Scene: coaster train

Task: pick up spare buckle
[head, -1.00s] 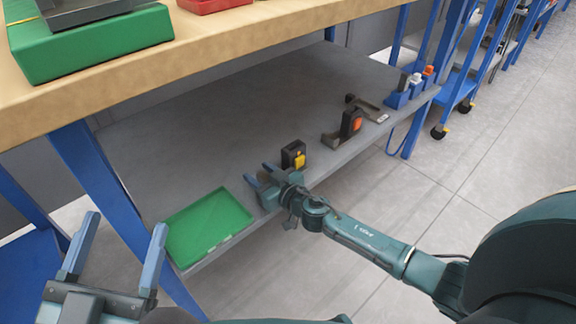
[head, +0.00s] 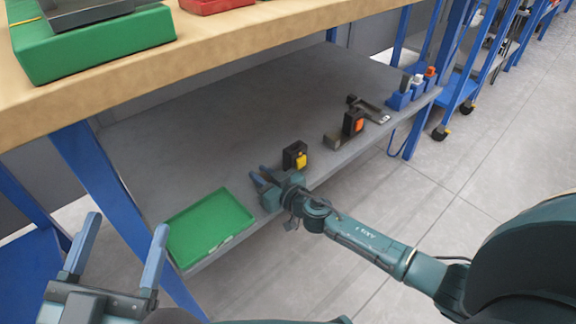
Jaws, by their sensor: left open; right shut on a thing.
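A black buckle with a yellow button (head: 295,156) stands on the grey lower shelf, near its front edge. Another black buckle with an orange button (head: 353,122) stands farther right, by a grey metal piece (head: 333,140). I cannot tell which is the spare. My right gripper (head: 262,177) is low at the shelf's front edge, just left of the yellow-button buckle, its fingers close together. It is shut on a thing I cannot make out. My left gripper (head: 120,250) is open and empty at the lower left, in front of the bench.
A green tray (head: 170,263) lies on the shelf left of my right gripper. Small blue holders (head: 399,100) stand at the shelf's right end. The wooden bench top (head: 200,75) overhangs the shelf. The rear shelf surface (head: 220,120) is clear.

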